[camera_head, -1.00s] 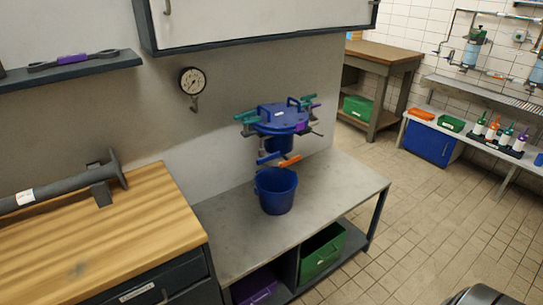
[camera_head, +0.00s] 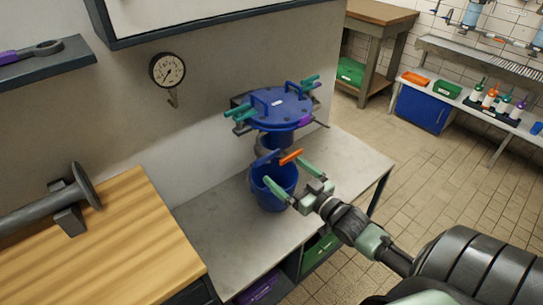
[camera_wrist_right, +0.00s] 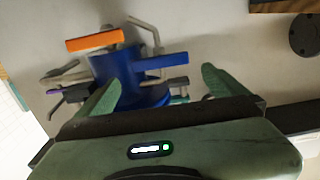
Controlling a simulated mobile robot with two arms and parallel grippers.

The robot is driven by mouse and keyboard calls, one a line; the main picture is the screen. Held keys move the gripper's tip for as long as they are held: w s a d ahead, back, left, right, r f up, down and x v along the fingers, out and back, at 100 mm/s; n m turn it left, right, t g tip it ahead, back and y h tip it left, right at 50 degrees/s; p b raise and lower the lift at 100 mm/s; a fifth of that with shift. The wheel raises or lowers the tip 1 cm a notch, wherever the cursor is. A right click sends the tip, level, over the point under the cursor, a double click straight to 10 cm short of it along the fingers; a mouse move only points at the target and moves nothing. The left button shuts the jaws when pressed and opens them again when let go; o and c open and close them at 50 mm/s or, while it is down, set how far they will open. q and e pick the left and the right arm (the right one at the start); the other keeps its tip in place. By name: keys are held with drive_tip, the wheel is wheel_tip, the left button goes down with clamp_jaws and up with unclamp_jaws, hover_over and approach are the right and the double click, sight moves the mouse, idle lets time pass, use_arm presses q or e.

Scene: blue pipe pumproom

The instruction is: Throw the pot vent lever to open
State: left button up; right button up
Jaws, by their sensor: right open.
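The blue pot (camera_head: 282,105) has a round bolted lid with teal and purple clamp handles, and is mounted by the wall above the steel bench. An orange lever (camera_head: 291,157) and a blue lever (camera_head: 266,158) stick out below it; I cannot tell which is the vent lever. In the right wrist view the orange lever (camera_wrist_right: 93,41) is at upper left and the blue lever (camera_wrist_right: 160,61) lies between the fingertips in the picture. My right gripper (camera_head: 287,171) is open and empty, in front of the levers and over the blue bucket (camera_head: 273,199). My left gripper is out of view.
The bucket stands on the steel bench (camera_head: 215,235) beneath the levers. A pressure gauge (camera_head: 167,70) with a hook hangs on the wall to the left. A wooden worktop (camera_head: 140,235) is at left front. A wall cabinet (camera_head: 220,12) overhangs above. The floor at right is open.

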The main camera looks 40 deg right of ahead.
sight(269, 159)
drive_tip(key=w, duration=0.5)
drive_tip(key=shift+w+a, duration=0.2)
drive_tip(key=shift+w+f+p, duration=0.1)
drive_tip(key=shift+w+p, duration=0.2)
drive_tip(key=shift+w, duration=0.05)
drive_tip(key=shift+w+a, duration=0.1)
drive_tip(key=shift+w, duration=0.15)
drive_tip(key=c, duration=1.1)
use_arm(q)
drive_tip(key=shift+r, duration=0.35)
